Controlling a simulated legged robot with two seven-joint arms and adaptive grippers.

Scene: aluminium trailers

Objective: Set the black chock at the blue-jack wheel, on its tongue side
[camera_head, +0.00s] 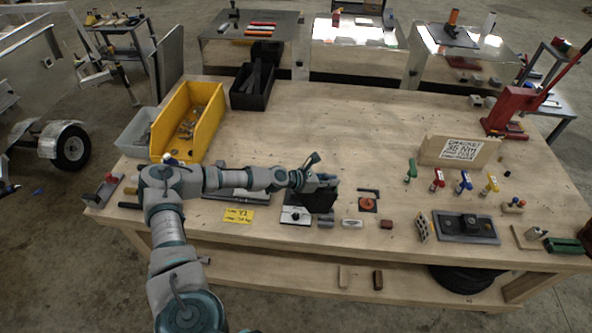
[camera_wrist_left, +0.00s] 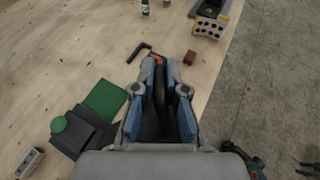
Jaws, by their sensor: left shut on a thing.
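My left gripper (camera_head: 328,183) is over the front middle of the wooden workbench. Its fingers are shut on a dark block that looks like the black chock (camera_head: 318,202). In the left wrist view the dark chock (camera_wrist_left: 163,110) sits between the blue finger pads of the gripper (camera_wrist_left: 164,76). A trailer wheel (camera_head: 72,147) with a silver fender stands on the floor at far left, well away from the gripper. I cannot tell whether it is the blue-jack wheel, as no blue jack is clear. My right gripper is not in view.
The workbench (camera_head: 340,120) carries a yellow bin (camera_head: 188,120), a black bin (camera_head: 253,88), a red press (camera_head: 515,108) and several small tools along the front. A tyre (camera_head: 468,278) lies on its lower shelf. Open floor lies left of the bench.

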